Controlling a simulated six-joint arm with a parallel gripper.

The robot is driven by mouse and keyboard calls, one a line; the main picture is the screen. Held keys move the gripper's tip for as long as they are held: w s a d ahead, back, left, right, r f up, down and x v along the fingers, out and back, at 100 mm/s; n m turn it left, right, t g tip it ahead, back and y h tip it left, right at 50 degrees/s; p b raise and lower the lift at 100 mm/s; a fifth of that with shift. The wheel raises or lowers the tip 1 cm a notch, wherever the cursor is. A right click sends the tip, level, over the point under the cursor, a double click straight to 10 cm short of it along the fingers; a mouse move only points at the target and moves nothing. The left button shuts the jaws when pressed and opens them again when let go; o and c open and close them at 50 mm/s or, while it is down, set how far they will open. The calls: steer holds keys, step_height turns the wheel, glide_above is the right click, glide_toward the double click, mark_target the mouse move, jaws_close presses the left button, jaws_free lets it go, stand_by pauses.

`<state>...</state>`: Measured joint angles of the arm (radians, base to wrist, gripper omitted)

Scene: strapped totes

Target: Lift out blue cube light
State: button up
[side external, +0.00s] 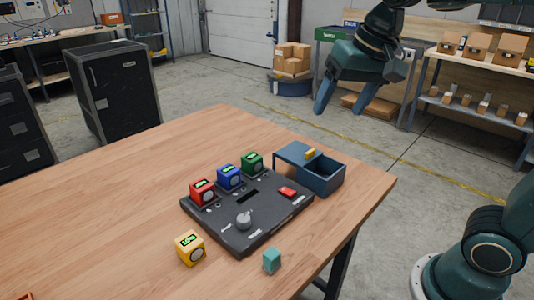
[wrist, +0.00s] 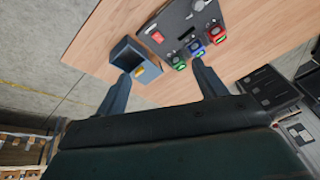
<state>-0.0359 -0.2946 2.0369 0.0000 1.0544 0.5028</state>
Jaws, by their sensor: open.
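The blue cube light (side external: 229,177) sits in the back row of the dark control panel (side external: 222,220), between a red cube light (side external: 202,192) and a green cube light (side external: 252,163). In the wrist view the blue cube (wrist: 196,48) is beyond my right-hand finger, between the red and green cubes. My gripper (side external: 345,95) is high above and behind the table's far right side, apart from everything. In the wrist view my gripper (wrist: 158,95) has its two fingers spread wide with nothing between them.
A yellow cube light (side external: 190,248) and a small teal cube (side external: 272,261) stand on the wooden table (side external: 110,215) in front of the panel. A dark blue box (side external: 328,181) with an open compartment stands right of the panel. The panel bears a knob (side external: 244,221) and red button (side external: 288,192).

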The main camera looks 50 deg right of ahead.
steer(key=w+a+m+g, duration=0.1)
steer(key=w+m, duration=0.2)
steer(key=w, duration=0.5)
steer(key=m+g, duration=0.3)
steer(key=m, duration=0.7)
glide_above(228, 169)
step_height(228, 169, down, 13)
steer(key=shift+r, duration=0.2)
steer(key=shift+w+f, duration=0.1)
steer(key=shift+f, duration=4.2)
steer(key=shift+f, duration=2.6)
